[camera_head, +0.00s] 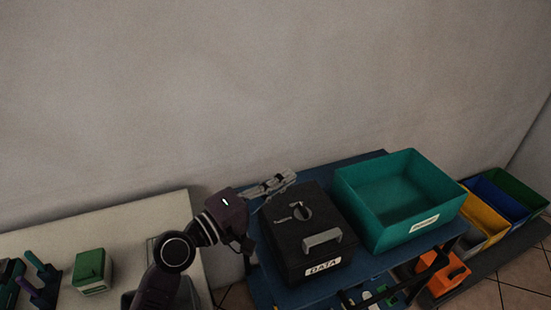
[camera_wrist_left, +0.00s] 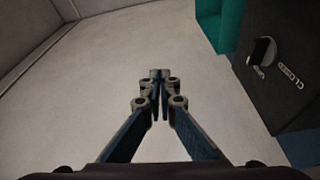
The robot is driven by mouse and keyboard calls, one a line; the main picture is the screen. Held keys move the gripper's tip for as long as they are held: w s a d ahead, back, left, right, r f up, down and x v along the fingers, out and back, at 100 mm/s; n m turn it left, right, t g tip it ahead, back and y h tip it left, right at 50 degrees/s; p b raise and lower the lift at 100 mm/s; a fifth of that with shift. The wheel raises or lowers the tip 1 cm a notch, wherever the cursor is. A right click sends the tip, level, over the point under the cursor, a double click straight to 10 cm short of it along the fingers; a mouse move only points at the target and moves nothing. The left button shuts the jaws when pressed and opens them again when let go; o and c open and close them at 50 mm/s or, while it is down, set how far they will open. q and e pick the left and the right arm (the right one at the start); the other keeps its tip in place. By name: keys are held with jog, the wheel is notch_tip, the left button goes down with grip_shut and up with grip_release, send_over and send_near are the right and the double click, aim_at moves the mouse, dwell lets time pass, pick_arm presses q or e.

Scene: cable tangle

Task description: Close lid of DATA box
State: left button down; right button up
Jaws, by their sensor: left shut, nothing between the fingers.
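The black DATA box (camera_head: 283,250) stands on a blue surface, with a white DATA label (camera_head: 323,268) on its front. Its lid (camera_head: 322,218) looks down flat over the box, with a grey handle (camera_head: 322,239) near the front and a round knob (camera_head: 302,212) farther back. In the left wrist view, the knob (camera_wrist_left: 262,52) shows beside lettering that seems to read CLOSED. My left gripper (camera_head: 290,176) is shut and empty behind the box's back left edge, apart from the handle. Its fingertips (camera_wrist_left: 160,76) point at the pale wall. My right gripper is not in view.
A green bin (camera_head: 374,222) stands close to the right of the box. Yellow (camera_head: 484,217), blue and green bins sit farther right. A pale table (camera_head: 130,213) at left holds a green block (camera_head: 91,270). A pale wall rises behind.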

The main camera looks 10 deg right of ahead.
pick_arm(q)
jog(key=s+d+f+b, duration=0.1)
jog(key=s+f, duration=0.3)
jog(key=f, duration=0.1)
jog(key=shift+s+b, duration=0.4)
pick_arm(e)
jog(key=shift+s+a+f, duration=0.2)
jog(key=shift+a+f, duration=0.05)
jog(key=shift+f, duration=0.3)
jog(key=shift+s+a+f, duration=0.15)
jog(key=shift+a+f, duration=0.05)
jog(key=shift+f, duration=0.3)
pick_arm(q)
jog(key=shift+f, duration=0.1)
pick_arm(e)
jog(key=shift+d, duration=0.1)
